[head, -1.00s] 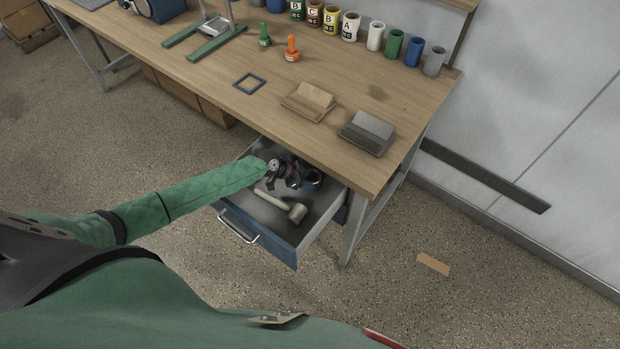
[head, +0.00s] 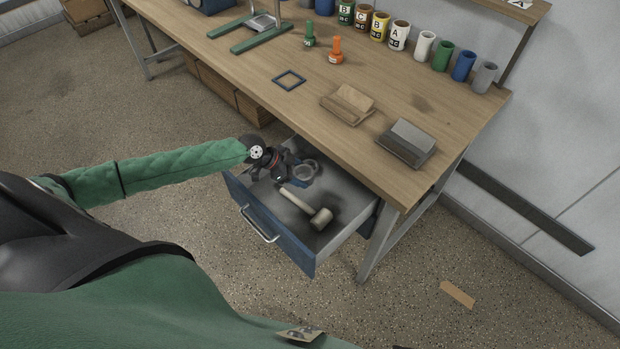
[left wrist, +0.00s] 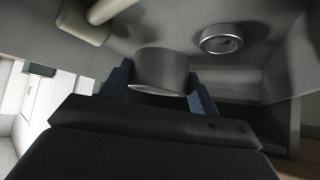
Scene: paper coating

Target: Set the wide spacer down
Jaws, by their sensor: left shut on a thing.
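The wide spacer, a short grey metal cylinder (left wrist: 160,70), sits between the blue fingers of my left gripper in the left wrist view. My left gripper (head: 297,178) is shut on it, over the inside of the open drawer (head: 341,234). In the head view, a grey ring (head: 306,168) shows at the blue fingertips, partly covered by the gripper. A second, smaller-looking metal ring (left wrist: 222,39) lies on the drawer floor, apart from the fingers. I cannot tell whether the held spacer touches the floor. My right gripper is out of view.
A mallet (head: 321,218) lies in the drawer beside my gripper. The workbench (head: 300,110) overhangs the drawer's back. On it are a blue square frame (head: 289,80), two wedge-shaped blocks and several cups. Drawer walls enclose the space; the floor between mallet and front panel is clear.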

